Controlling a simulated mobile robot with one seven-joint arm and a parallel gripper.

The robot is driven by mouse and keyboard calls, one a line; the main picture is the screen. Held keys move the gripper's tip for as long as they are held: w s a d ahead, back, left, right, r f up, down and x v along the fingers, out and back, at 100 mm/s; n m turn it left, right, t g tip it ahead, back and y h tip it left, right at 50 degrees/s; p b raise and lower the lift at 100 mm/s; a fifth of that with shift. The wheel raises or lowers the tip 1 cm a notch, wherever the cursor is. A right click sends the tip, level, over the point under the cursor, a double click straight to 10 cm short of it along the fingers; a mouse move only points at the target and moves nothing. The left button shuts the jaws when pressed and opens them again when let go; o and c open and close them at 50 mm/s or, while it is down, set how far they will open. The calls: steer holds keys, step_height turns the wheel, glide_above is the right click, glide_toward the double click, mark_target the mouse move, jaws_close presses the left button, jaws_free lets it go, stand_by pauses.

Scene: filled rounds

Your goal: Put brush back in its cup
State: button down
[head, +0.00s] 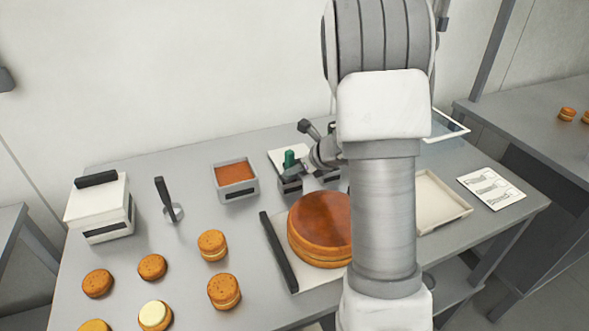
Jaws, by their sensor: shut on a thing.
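My gripper (302,172) is above the far edge of the round cake, partly hidden behind my arm. It is shut on what looks like the brush, whose short green handle (289,158) sticks up at the jaws. A pale part below the jaws may be its bristles, but it is too small to tell. I cannot make out the brush's cup for sure. A black-handled tool (162,192) stands tilted at a small grey ring-like holder (174,213) on the left of the table.
The glazed cake (318,220) sits on a pale board with a black-handled edge (278,252). A tub of orange filling (235,178), a white lidded box (99,208), several small cakes (224,290) and an empty tray (440,203) stand around. My arm hides the table's middle right.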

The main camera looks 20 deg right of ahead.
steer(key=shift+f, duration=0.3)
steer(key=c, duration=0.6)
jaws_free()
steer(key=p+v, duration=0.2)
steer(key=v, duration=1.5)
step_height(320, 180, up, 14)
steer(key=m+t+h, duration=0.3)
steer(key=m+h, duration=0.5)
steer(key=m, duration=1.4)
steer(key=s+a+f+m+g+y, duration=0.1)
steer(key=s+a+f+m+g, duration=0.1)
steer(key=s+a+m, duration=0.3)
steer(key=s+a+f+m+g+y, duration=0.2)
steer(key=s+a+m, duration=0.3)
steer(key=s+m, duration=0.2)
steer(key=s+a+f+m+g+y, duration=0.1)
steer(key=s+a+f+m, duration=0.1)
steer(key=s+a+m, duration=0.4)
steer(key=shift+s+a+m+g+y, duration=0.1)
steer(key=shift+s+m+g+y, duration=0.25)
steer(key=shift+s, duration=0.25)
